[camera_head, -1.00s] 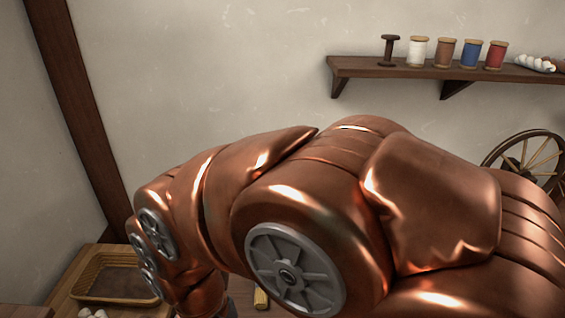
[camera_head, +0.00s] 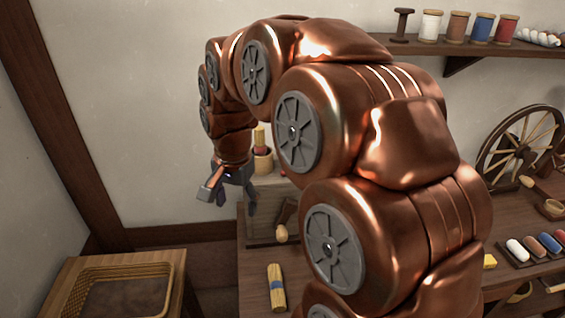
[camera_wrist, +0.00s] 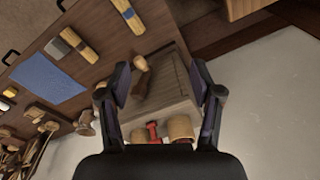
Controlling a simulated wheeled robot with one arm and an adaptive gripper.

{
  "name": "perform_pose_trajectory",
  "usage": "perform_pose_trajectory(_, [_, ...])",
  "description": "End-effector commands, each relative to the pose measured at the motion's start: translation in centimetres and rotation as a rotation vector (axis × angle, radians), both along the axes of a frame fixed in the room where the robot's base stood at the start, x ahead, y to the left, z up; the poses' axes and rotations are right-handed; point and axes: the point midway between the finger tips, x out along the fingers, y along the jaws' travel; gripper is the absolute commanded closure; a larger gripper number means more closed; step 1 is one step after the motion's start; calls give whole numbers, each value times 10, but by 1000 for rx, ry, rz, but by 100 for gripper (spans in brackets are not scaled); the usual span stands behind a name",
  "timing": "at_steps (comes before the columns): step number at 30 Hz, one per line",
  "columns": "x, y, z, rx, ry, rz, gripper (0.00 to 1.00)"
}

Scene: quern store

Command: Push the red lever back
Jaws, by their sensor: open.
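In the wrist view a small red piece (camera_wrist: 152,132), which looks like the red lever, stands at the lower edge of a grey-brown wooden box (camera_wrist: 160,103), left of a round wooden cup (camera_wrist: 180,128). My gripper (camera_wrist: 160,84) is open and empty, its two fingers spread above the box.
A dark handle with a pale knob (camera_head: 281,234) sticks out of the box front. A yellow bundle (camera_head: 277,288) lies on the bench. A shallow basket (camera_head: 165,290) stands at lower left. A spinning wheel (camera_head: 520,150) stands at right, below a shelf (camera_head: 480,58) of spools.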

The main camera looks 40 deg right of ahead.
Motion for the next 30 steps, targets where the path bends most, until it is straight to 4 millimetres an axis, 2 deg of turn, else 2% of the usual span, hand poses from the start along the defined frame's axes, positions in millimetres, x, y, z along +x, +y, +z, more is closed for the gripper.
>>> perform_pose_trajectory(1, [15, -21, -1, 3, -23, -110, 35])
perform_pose_trajectory(3, [35, -52, 2, 4, -58, -268, 35])
perform_pose_trajectory(6, [57, -98, 7, 11, -114, -497, 35])
perform_pose_trajectory(12, [79, -182, 12, 28, -209, -878, 35])
perform_pose_trajectory(15, [82, -210, 13, 34, -239, -999, 35])
perform_pose_trajectory(20, [84, -231, 14, 40, -265, -1092, 35])
perform_pose_trajectory(25, [86, -234, 8, 41, -268, -1102, 35])
perform_pose_trajectory(30, [90, -236, -10, 41, -262, -1099, 35])
